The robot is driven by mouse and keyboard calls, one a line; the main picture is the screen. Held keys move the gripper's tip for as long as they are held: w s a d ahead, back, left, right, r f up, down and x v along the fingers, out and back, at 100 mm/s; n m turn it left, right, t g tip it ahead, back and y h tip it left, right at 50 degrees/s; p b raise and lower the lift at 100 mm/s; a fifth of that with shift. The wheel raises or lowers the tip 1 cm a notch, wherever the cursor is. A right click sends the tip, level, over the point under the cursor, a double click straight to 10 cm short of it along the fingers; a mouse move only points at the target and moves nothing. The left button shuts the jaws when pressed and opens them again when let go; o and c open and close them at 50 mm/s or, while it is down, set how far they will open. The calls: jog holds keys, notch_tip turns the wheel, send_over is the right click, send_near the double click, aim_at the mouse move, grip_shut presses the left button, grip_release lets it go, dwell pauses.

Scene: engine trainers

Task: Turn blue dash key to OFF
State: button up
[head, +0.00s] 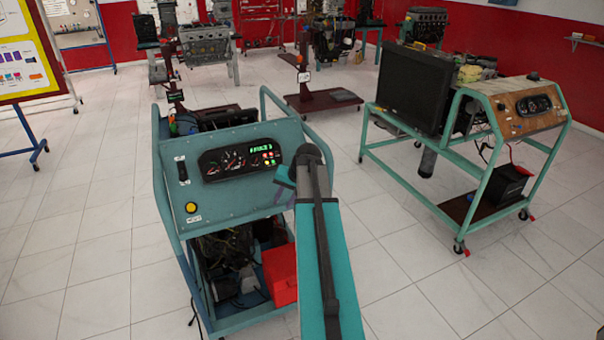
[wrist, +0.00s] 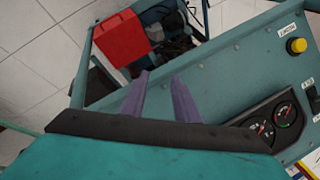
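The blue-teal dash panel (head: 225,200) is on the near trainer stand, left of centre in the head view; it also shows in the wrist view (wrist: 225,85). Its gauge cluster (head: 240,160) is lit with green digits and red lights. A black switch-like part (head: 182,170) is at its left, above a yellow button (head: 191,208). I cannot make out a key for certain; my arm hides the panel's right edge. My gripper (wrist: 160,76) has two purple fingers apart, with nothing between them, over the panel's lower edge in the wrist view.
A red box (head: 281,274) sits low in the stand, below the panel; it also shows in the wrist view (wrist: 121,38). A second trainer with a wooden dash (head: 525,106) stands to the right. Tiled floor (head: 85,240) is clear to the left.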

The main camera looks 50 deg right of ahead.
jog(key=s+d+r+m+t+h, duration=0.1)
jog(key=s+d+r, duration=0.3)
jog(key=d+r, duration=0.7)
notch_tip(320, 180, up, 4)
jog(key=shift+d+f+m+t+h, duration=0.1)
jog(key=shift+d+m+t+h, duration=0.3)
jog(key=shift+m, duration=0.1)
jog(key=shift+w+f, duration=0.15)
jog(key=shift+p+x, duration=1.55)
jog(key=shift+x, duration=5.2)
grip_shut()
